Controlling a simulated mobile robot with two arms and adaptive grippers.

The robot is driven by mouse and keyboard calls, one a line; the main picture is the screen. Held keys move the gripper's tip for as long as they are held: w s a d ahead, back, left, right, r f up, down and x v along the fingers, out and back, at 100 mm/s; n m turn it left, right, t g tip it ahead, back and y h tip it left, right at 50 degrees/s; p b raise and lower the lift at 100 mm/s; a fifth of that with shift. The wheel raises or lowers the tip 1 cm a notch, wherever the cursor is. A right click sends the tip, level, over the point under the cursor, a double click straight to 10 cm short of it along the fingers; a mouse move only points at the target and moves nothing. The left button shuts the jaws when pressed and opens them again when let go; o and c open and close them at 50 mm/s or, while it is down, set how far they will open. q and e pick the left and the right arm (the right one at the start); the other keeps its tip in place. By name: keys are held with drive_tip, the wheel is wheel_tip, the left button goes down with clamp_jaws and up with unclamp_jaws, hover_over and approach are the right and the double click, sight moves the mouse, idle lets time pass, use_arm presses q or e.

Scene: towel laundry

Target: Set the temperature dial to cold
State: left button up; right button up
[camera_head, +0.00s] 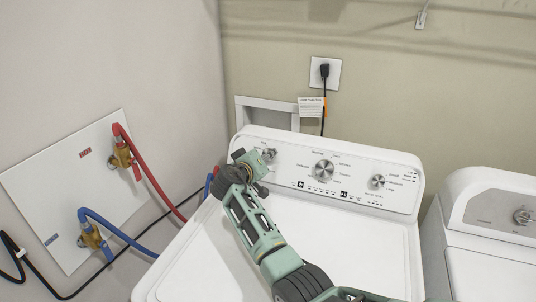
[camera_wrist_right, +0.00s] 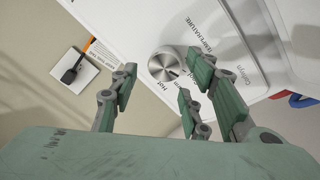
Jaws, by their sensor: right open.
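The temperature dial (camera_wrist_right: 164,66) is a round silver knob on the white washer's control panel. In the right wrist view, "TEMPERATURE" is printed beside it and "Hot" is readable near its rim. A dark mark shows on the lower right of its face; which setting it marks is unclear. In the head view it is the leftmost dial (camera_head: 269,154), partly beside my gripper. My right gripper (camera_head: 252,163) is open and empty at the panel's left end. In the wrist view its fingers (camera_wrist_right: 165,96) are spread below the dial, with no visible contact. My left gripper is not in view.
The panel also has a large middle dial (camera_head: 323,171) and a right dial (camera_head: 377,182). A second white machine (camera_head: 490,240) stands at the right. Red (camera_head: 150,173) and blue (camera_head: 115,232) hoses run at the left. A plugged outlet (camera_head: 325,73) is on the wall behind.

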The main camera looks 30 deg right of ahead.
drive_tip(key=shift+x, duration=1.6)
drive_tip(key=shift+c, duration=0.3)
drive_tip(key=c, duration=0.9)
